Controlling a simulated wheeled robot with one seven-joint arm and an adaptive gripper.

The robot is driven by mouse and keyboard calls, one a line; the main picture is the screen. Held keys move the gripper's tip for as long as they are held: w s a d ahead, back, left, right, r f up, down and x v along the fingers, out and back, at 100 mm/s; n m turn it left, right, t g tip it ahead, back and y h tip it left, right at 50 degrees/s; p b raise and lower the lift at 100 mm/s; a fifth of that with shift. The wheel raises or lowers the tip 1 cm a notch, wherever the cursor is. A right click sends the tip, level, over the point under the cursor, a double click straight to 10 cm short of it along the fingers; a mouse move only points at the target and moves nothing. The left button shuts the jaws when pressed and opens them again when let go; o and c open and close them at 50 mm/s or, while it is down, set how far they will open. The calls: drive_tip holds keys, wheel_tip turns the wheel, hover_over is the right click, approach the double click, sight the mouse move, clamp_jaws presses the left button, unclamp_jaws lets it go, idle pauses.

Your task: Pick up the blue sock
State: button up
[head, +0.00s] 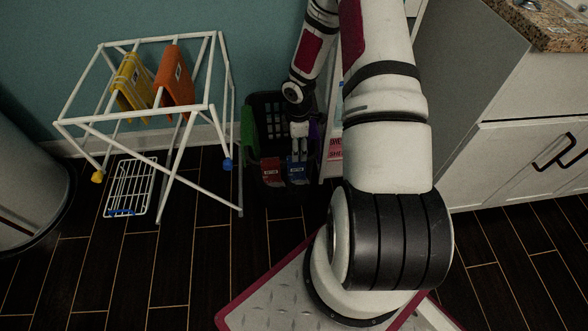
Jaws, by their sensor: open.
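A blue item with a pale label, which looks like the blue sock (299,175), hangs over the front of the black basket (250,104). My gripper (299,153) is open and points down over the basket. Its fingers are at the upper end of the blue sock. I cannot tell whether they touch it. The part of the sock between and behind the fingers is hidden.
A red item (271,172) lies close left of the sock. A green item (247,132) hangs on the basket's left side, a purple one (314,131) on its right. A white drying rack (175,113) stands left, a white cabinet (530,140) right.

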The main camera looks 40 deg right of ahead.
sight(296, 164)
wheel_tip(296, 164, down, 5)
drive_tip(key=shift+b, duration=0.7)
drive_tip(key=f+b, duration=0.1)
drive_tip(key=f, duration=0.2)
drive_tip(key=f+b, duration=0.1)
drive_tip(key=f, duration=0.1)
drive_tip(key=shift+a+b, duration=0.25)
drive_tip(key=shift+b, duration=0.1)
drive_tip(key=c, duration=1.1)
